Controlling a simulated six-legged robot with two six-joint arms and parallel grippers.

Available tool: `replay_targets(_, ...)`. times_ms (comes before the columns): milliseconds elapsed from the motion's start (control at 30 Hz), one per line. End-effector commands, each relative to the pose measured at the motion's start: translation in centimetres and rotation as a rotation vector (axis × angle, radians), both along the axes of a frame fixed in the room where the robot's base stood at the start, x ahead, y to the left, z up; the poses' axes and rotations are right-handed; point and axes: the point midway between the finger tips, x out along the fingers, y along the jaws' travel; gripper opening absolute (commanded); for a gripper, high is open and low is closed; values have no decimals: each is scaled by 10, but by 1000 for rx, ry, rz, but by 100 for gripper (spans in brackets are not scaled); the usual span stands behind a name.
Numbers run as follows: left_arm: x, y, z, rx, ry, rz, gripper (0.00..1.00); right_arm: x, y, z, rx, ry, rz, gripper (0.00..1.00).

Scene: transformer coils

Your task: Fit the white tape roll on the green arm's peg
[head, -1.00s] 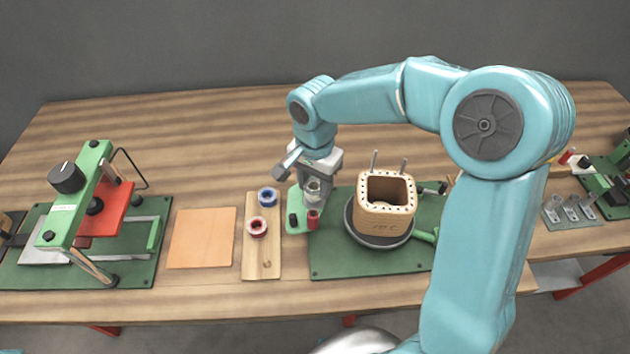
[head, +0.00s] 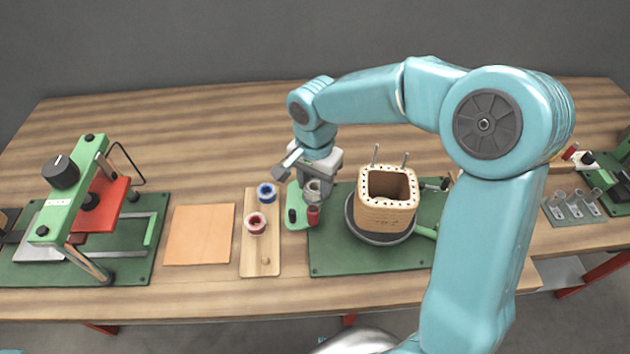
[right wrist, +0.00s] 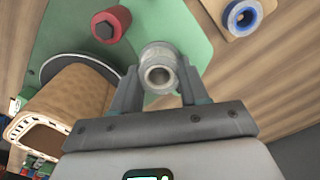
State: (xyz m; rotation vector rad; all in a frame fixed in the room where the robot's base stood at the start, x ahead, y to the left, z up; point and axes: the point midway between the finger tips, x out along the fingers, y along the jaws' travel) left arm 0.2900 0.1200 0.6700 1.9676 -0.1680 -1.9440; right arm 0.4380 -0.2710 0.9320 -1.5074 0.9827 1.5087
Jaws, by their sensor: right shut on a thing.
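My right gripper (head: 314,190) is shut on the white tape roll (right wrist: 158,56), which looks greyish. In the right wrist view the roll sits between the two fingertips with its open bore facing the camera. The light green arm (right wrist: 192,48) lies beyond and below the roll; it also shows in the head view (head: 296,222), left of the gripper. The peg is hidden, and I cannot tell whether the roll is around it. A red cylinder (right wrist: 111,25) with a dark hex end stands beside the roll; in the head view it is just below the gripper (head: 313,215). My left gripper is out of view.
A wooden board (head: 260,265) holds a blue roll (head: 266,192) and a red roll (head: 255,223), left of the gripper. A square wooden coil former (head: 386,215) stands close on the right. An orange sheet (head: 199,235) and a green press (head: 75,190) are farther left.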

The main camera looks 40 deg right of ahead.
Motion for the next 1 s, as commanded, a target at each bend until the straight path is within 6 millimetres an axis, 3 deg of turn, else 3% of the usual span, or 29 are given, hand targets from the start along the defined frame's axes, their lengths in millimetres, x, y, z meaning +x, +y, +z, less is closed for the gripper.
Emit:
replay_targets(367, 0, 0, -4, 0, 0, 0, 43, 0, 0, -4, 0, 0, 0, 16)
replay_targets(400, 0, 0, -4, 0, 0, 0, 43, 0, 0, -4, 0, 0, 0, 57)
replay_targets(467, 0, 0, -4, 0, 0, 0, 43, 0, 0, -4, 0, 0, 0, 74)
replay_targets(667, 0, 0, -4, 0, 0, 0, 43, 0, 0, -4, 0, 0, 0, 74)
replay_targets(733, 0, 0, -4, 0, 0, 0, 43, 0, 0, -4, 0, 0, 0, 93)
replay_targets(767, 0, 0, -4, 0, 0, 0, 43, 0, 0, -4, 0, 0, 0, 95)
replay_targets(1000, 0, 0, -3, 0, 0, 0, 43, 0, 0, -4, 0, 0, 0, 95)
